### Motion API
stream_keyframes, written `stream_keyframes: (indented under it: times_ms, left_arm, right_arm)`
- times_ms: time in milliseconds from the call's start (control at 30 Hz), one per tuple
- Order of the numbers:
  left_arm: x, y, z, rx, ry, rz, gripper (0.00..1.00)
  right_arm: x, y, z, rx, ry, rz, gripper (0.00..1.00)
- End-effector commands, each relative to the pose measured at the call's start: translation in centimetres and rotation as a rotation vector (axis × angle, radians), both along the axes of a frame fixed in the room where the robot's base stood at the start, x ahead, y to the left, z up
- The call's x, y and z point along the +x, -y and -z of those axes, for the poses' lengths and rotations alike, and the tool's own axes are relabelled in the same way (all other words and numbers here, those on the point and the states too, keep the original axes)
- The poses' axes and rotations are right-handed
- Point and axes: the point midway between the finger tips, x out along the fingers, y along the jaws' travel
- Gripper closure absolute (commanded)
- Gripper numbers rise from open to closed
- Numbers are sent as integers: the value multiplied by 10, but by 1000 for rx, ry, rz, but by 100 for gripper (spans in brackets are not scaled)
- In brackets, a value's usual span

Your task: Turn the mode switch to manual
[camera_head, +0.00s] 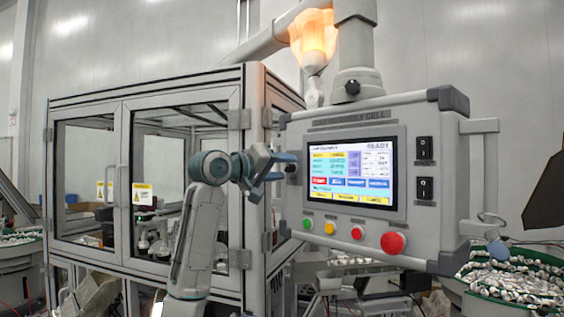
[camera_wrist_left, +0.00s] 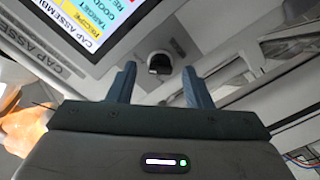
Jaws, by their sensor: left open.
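The control panel (camera_head: 375,170) has a lit touchscreen. No contact shows.
Two black rocker switches (camera_head: 424,170) sit right of the screen (camera_head: 351,174). Green, yellow and red buttons and a large red mushroom button (camera_head: 393,243) line the panel's lower front. A glazed machine enclosure (camera_head: 150,180) stands left behind my arm. A parts bowl (camera_head: 515,280) is at right.

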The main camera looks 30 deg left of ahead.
Motion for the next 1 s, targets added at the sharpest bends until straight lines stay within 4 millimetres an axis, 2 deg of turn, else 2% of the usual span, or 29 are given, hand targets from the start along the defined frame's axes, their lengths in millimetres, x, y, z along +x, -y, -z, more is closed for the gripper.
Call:
stream_keyframes:
  times_ms: [333, 367, 567, 1000]
  left_arm:
    - [5, 1, 1, 0, -1, -1, 54]
    - [5, 1, 1, 0, -1, -1, 58]
    - [5, 1, 1, 0, -1, -1, 98]
    - [5, 1, 2, -71, -18, 0, 99]
  right_arm:
    - [-3, -15, -1, 15, -4, 5, 100]
    - [-4, -15, -1, 16, -5, 5, 100]
    - [-7, -13, 0, 14, -10, 4, 100]
    - [-7, -4, 1, 4, -10, 1, 100]
